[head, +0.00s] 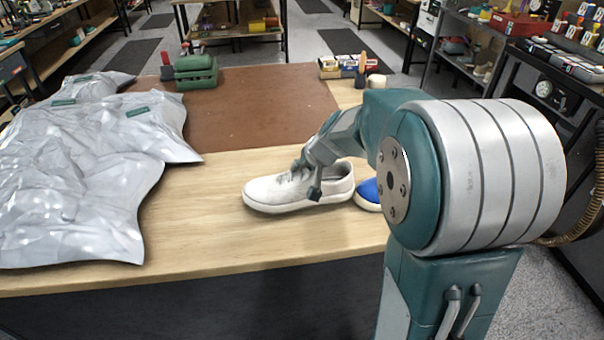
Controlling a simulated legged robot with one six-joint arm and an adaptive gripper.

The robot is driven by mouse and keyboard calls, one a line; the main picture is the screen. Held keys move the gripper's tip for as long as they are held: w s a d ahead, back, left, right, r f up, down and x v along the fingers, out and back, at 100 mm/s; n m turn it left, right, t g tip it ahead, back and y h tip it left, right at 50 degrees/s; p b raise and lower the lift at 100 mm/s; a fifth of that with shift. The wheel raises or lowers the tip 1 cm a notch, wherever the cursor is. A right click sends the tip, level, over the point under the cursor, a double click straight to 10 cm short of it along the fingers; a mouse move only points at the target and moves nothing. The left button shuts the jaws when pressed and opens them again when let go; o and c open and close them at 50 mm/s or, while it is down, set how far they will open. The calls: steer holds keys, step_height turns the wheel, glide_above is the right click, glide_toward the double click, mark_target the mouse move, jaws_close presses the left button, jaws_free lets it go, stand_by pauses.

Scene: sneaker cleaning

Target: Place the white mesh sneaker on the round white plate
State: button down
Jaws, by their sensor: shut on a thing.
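The white mesh sneaker (270,193) sits at the middle of the wooden table, toe to the left and heel to the right. My gripper (307,180) is shut on the sneaker near its laces and opening, with one finger down its near side. The sole looks to be at or very near the table top; I cannot tell if there is a gap. I cannot make out a round white plate. A blue thing with a white rim (368,191) is just right of the heel, partly hidden by my arm.
Crumpled silver-grey sheets (75,170) cover the left of the table (210,230). A brown mat (255,105) lies behind, with a green case (196,70) at its back left. Small boxes (343,67) stand at the back right. Bare wood lies left of the sneaker.

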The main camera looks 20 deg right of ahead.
step_height(320, 180, down, 2)
steer(key=shift+s+a+f, duration=0.1)
steer(key=shift+a, duration=0.05)
steer(key=shift+c, duration=2.2)
jaws_free()
steer(key=shift+f, duration=0.1)
